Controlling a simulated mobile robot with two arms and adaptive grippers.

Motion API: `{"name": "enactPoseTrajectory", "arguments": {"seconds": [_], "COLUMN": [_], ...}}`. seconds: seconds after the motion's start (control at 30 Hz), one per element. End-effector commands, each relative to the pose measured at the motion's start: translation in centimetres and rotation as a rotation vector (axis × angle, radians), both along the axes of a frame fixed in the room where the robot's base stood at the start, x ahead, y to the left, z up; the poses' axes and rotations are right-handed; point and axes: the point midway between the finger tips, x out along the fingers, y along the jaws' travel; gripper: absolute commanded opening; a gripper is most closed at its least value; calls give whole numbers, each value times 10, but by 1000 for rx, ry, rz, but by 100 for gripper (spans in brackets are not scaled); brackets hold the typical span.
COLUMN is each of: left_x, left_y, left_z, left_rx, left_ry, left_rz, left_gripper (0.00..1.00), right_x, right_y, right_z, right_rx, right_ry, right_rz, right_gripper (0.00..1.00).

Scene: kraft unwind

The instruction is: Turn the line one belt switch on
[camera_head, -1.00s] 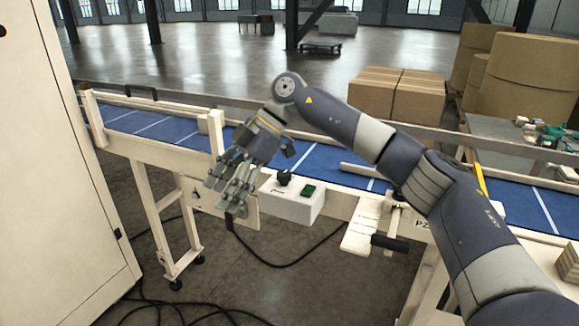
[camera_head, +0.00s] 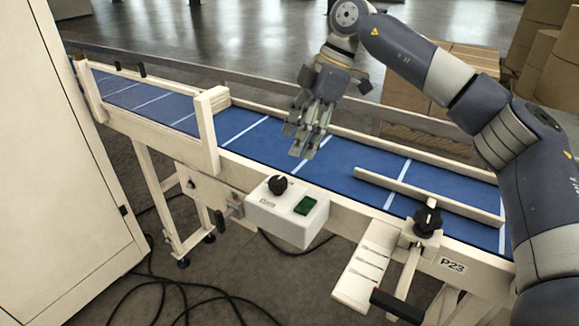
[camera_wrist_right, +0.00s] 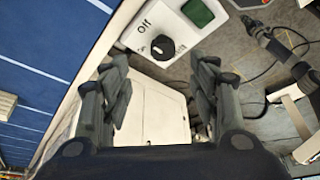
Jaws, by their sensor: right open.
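A white switch box (camera_head: 262,212) is fixed to the near side of the conveyor. It carries a black rotary knob (camera_head: 278,185) and a green button (camera_head: 305,205). In the right wrist view the knob (camera_wrist_right: 162,47) shows beside the printed word "Off", with the green button (camera_wrist_right: 197,13) above it; the knob's exact setting is hard to tell. My right gripper (camera_head: 303,142) hangs above the blue belt, beyond the box and apart from it. Its fingers (camera_wrist_right: 160,98) are spread and empty in the wrist view. My left gripper is not in view.
The blue conveyor belt (camera_head: 255,142) runs across, with a pale upright post (camera_head: 207,130) left of the box. A clamp with a black knob (camera_head: 428,218) and a black handle (camera_head: 396,306) sits to the right. A tall white cabinet (camera_head: 60,170) stands left. Cables lie on the floor.

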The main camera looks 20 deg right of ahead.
Motion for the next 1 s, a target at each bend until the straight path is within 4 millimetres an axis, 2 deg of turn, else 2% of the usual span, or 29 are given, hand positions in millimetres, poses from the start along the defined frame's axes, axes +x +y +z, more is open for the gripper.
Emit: {"name": "enactPoseTrajectory", "arguments": {"seconds": [0.3,0.5,0.73,0.93,0.97,1.0], "left_x": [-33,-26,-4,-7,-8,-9], "left_y": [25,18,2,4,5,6], "left_z": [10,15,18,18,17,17], "left_rx": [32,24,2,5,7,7], "left_ry": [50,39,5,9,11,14], "left_rz": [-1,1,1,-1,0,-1], "left_gripper": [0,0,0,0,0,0], "right_x": [2,3,4,4,4,4], "right_y": [22,34,38,38,38,38], "right_z": [-53,-80,-92,-92,-92,-92], "right_rx": [0,-1,1,1,1,1], "right_ry": [5,3,0,1,1,1], "right_rz": [1,1,1,0,0,0], "right_gripper": [55,55,55,55,53,44]}}
